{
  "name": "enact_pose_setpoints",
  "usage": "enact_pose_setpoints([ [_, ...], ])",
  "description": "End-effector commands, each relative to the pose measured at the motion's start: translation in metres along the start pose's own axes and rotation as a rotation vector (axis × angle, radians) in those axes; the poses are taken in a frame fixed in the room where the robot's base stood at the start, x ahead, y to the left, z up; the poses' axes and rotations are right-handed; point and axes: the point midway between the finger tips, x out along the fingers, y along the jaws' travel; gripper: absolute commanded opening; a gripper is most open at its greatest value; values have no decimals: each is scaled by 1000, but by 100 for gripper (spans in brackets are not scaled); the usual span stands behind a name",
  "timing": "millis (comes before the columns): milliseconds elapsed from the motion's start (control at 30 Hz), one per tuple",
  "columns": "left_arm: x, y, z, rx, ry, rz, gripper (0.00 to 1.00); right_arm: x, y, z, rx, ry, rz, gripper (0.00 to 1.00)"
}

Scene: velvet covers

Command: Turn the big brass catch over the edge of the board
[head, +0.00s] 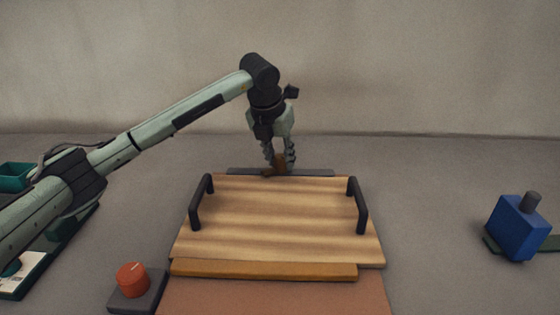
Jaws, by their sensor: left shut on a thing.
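The board (277,217) is a pale striped wooden panel with a black handle at its left and its right side. It lies on the grey table. The brass catch (278,168) is a small brown-gold piece at the middle of the board's far edge, partly hidden by my fingers. My left gripper (279,163) points down over that far edge and is shut on the catch. How far the catch is turned over the edge is too small to tell. My right gripper is not in view.
A dark strip (318,172) runs behind the board. An orange-brown bar (265,270) lies along its near edge, above a reddish surface (275,297). A red button (132,279) stands front left, a blue block (517,230) at right, a green tray (15,176) far left. The table between is clear.

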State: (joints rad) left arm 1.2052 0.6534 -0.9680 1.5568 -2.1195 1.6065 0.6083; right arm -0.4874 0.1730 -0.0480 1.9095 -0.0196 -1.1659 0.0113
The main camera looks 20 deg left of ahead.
Motion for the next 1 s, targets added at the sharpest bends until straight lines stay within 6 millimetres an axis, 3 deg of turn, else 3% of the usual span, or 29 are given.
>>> enact_pose_setpoints([
  [600, 0, -2, 1, -538, -3, 222, 0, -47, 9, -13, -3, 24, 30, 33],
  [1000, 0, -2, 2, -809, -3, 334, 0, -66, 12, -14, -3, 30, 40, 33],
])
